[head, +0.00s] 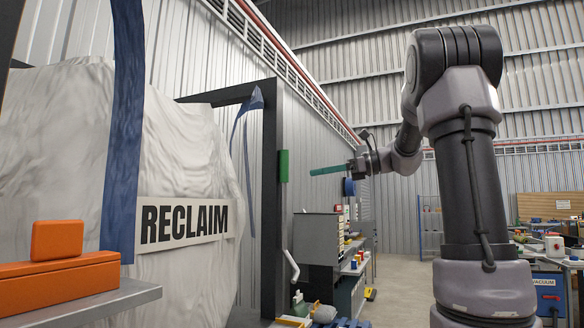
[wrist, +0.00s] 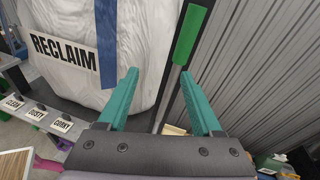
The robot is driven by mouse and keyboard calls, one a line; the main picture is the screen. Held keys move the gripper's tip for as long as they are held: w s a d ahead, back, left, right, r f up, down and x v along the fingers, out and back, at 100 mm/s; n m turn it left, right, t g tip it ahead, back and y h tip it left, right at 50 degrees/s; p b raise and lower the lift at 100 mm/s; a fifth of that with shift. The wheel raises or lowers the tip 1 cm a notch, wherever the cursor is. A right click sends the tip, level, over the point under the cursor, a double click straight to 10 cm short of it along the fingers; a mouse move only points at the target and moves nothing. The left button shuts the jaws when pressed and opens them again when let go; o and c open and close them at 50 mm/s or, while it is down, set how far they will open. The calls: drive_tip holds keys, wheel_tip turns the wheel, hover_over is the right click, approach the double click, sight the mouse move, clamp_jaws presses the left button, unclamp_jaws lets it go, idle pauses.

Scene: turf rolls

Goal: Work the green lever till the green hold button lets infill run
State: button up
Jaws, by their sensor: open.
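A green upright piece (head: 283,166) is fixed to the dark post beside the big white bag. It also shows in the wrist view as a long green bar (wrist: 189,36) beyond my fingers. I cannot tell whether it is the lever or the hold button. My gripper (head: 312,172) is to the right of it in the head view, apart from it, with a teal finger pointing left. In the wrist view my gripper (wrist: 160,75) has its two teal fingers spread, with nothing between them. No other green lever or button is clear.
The white bag (head: 65,140) bears a RECLAIM label (head: 185,222) and hangs by blue straps (head: 124,130). Orange blocks (head: 60,275) lie on a shelf at left. A cluttered bench (head: 350,265) stands beyond the post.

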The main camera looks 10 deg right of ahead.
drive_tip(key=w+d+r+m+t+y, duration=0.1)
drive_tip(key=w+d+r, duration=0.1)
drive_tip(key=w+d, duration=0.1)
drive_tip(key=x, duration=1)
drive_tip(key=shift+a+r+m+y, duration=0.3)
drive_tip(key=shift+a+r, duration=0.1)
drive_tip(key=shift+r, duration=0.1)
drive_tip(key=shift+w, duration=0.1)
clamp_jaws()
idle(0.6)
